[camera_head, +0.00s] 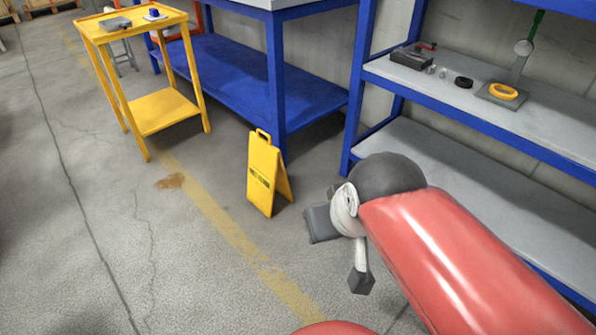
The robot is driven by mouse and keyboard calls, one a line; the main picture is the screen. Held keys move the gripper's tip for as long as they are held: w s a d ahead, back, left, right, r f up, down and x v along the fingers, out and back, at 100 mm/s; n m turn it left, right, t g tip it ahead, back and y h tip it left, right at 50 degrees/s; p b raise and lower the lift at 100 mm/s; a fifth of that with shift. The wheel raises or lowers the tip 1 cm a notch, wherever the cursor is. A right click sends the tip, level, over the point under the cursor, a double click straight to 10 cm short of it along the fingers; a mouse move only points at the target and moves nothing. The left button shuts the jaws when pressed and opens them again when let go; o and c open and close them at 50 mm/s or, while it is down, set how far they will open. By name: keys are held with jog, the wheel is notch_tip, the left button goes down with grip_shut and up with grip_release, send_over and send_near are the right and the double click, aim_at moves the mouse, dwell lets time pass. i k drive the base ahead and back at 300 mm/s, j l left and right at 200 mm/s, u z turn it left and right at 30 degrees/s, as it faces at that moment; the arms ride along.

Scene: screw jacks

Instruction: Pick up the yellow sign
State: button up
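The yellow sign (262,172) stands upright on the concrete floor, its two panels spread like an A-frame. It has a handle loop on top and a dark label on its front. It stands close to the front leg of the blue workbench. My gripper (341,252) is to the right of the sign and apart from it, at the end of my red arm. Its two grey fingers are spread apart with nothing visible between them. The sign's front and right side show, while most of its back panel is hidden.
A blue workbench (228,82) stands behind the sign. A yellow cart (166,112) is at the upper left. Blue-framed shelves (540,118) with small tools are on the right, behind my arm. The floor left of and in front of the sign is clear, with a worn yellow line.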

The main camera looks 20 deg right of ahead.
aim_at(266, 174)
jog(key=i+l+u, duration=0.1)
jog(key=i, duration=0.4)
jog(key=i+l+u, duration=0.1)
jog(key=i+l, duration=0.15)
jog(key=i, duration=0.3)
jog(key=i+l+u, duration=0.1)
jog(key=i+l, duration=0.15)
jog(key=i, duration=0.25)
